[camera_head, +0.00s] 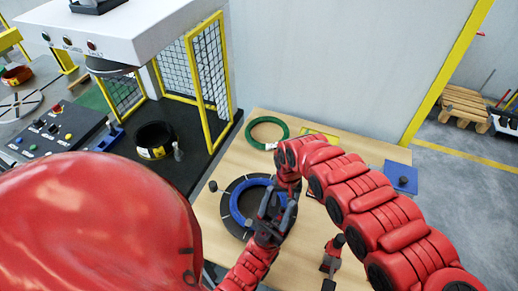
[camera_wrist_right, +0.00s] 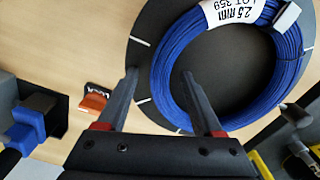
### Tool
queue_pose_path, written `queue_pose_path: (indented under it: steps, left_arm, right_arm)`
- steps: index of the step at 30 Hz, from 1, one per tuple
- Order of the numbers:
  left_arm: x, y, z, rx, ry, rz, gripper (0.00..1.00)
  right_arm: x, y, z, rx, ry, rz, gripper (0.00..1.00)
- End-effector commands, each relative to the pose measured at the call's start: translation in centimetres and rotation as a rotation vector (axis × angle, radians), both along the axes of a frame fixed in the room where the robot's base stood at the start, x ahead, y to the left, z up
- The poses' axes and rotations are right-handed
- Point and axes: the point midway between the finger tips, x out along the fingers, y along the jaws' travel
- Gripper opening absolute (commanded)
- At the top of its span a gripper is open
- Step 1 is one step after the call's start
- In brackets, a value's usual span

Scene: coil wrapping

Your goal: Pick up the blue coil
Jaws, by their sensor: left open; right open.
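The blue coil (camera_head: 236,207) lies flat on a round dark plate (camera_head: 228,226) on the wooden table. In the right wrist view the blue coil (camera_wrist_right: 172,62) carries a white label and a pale clip. My right gripper (camera_wrist_right: 159,73) is open above it, one finger over the coil's hollow and one outside its edge; any contact cannot be told. In the head view the right wrist reaches down near the coil's right side, its fingers largely hidden. My left gripper (camera_head: 278,203) appears open beside the coil, overlapping the right wrist in the picture.
A green coil (camera_head: 267,121) lies behind on the table (camera_head: 222,166). A blue pad (camera_head: 401,178) is at the right. An orange object (camera_wrist_right: 95,98) lies near the plate. A machine with yellow-framed mesh guards (camera_head: 208,70) stands at the left, with a black coil (camera_head: 154,136) inside.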

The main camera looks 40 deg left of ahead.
Motion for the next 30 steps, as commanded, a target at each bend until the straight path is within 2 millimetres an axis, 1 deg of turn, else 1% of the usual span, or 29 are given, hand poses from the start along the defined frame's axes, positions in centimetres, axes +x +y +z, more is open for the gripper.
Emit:
queue_pose_path:
  steps: [3, 4, 8, 9, 11, 12, 15, 30]
  left_arm:
    - [-0.01, -0.01, 0.16, 0.0, -0.001, 0.0, 0.5]
    - [-0.01, 0.0, 0.16, 0.0, 0.0, 0.0, 0.5]
    - [-0.01, 0.0, 0.17, 0.0, 0.0, 0.0, 0.5]
    - [-0.01, 0.0, 0.17, 0.0, 0.0, 0.0, 0.5]
    - [-0.01, 0.0, 0.16, 0.0, 0.0, 0.0, 0.5]
    - [-0.01, 0.0, 0.16, 0.0, 0.0, 0.0, 0.5]
    - [-0.01, 0.0, 0.16, 0.0, -0.001, 0.0, 0.5]
    - [-0.01, 0.0, 0.16, 0.0, 0.0, 0.0, 0.5]
  right_arm:
    - [0.02, 0.01, 0.18, 0.001, -0.001, 0.0, 0.68]
    - [0.02, 0.0, 0.18, 0.001, -0.001, 0.0, 0.64]
    - [0.04, 0.0, 0.2, 0.001, -0.001, 0.0, 0.41]
    - [0.04, 0.0, 0.2, 0.001, -0.001, 0.0, 0.34]
    - [0.04, 0.0, 0.2, 0.001, -0.001, 0.0, 0.23]
    - [0.04, 0.0, 0.19, 0.001, -0.001, 0.0, 0.16]
    - [0.05, 0.0, 0.19, 0.001, -0.001, 0.0, 0.0]
    - [0.07, 0.01, 0.21, 0.001, -0.001, 0.0, 0.0]
